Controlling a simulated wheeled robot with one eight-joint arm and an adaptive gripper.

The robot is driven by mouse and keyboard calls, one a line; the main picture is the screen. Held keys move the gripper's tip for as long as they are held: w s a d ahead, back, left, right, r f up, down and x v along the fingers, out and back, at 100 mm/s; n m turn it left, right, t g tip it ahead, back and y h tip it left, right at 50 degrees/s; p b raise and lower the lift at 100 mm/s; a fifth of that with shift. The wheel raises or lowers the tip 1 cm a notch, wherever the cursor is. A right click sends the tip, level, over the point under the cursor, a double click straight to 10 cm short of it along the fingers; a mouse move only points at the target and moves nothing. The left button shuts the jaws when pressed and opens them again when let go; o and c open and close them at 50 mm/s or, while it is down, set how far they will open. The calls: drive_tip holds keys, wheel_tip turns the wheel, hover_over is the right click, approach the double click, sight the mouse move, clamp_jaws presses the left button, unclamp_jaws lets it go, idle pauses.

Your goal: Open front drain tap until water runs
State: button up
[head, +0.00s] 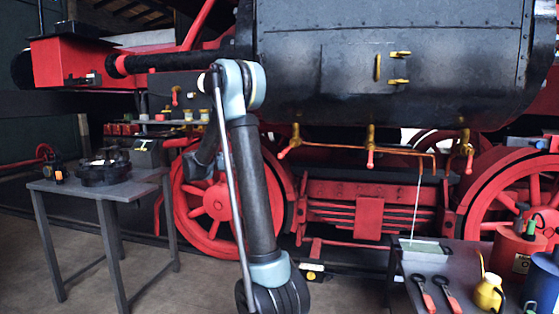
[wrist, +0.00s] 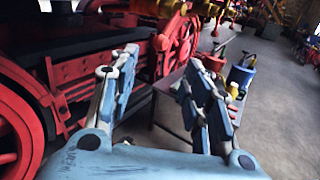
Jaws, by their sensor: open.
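Three brass drain taps hang under the black cylinder (head: 430,65) in the head view. The left tap (head: 295,137) has its red handle slanting down to the left. The middle tap (head: 370,138) and right tap (head: 466,140) have red handles hanging down. Which one is the front tap is not marked. A thin pale line like a water stream (head: 416,205) drops from a copper pipe (head: 400,150) toward a tray (head: 425,247). My gripper (wrist: 160,65) is open and empty in the wrist view, its fingers apart. The head view does not clearly show it; my arm stands left of the taps.
A grey table (head: 60,187) with dark parts stands at the left. A dark bench (head: 455,262) at the right holds red-handled tools, a yellow can (head: 489,292) and a red can (head: 515,250). Red wheels (head: 205,205) line the engine's side. Floor right of the bench is open in the wrist view.

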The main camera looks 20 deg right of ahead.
sight(281, 157)
drive_tip(key=d, duration=1.3)
drive_tip(key=shift+d, duration=0.4)
drive_tip(key=shift+c, duration=0.5)
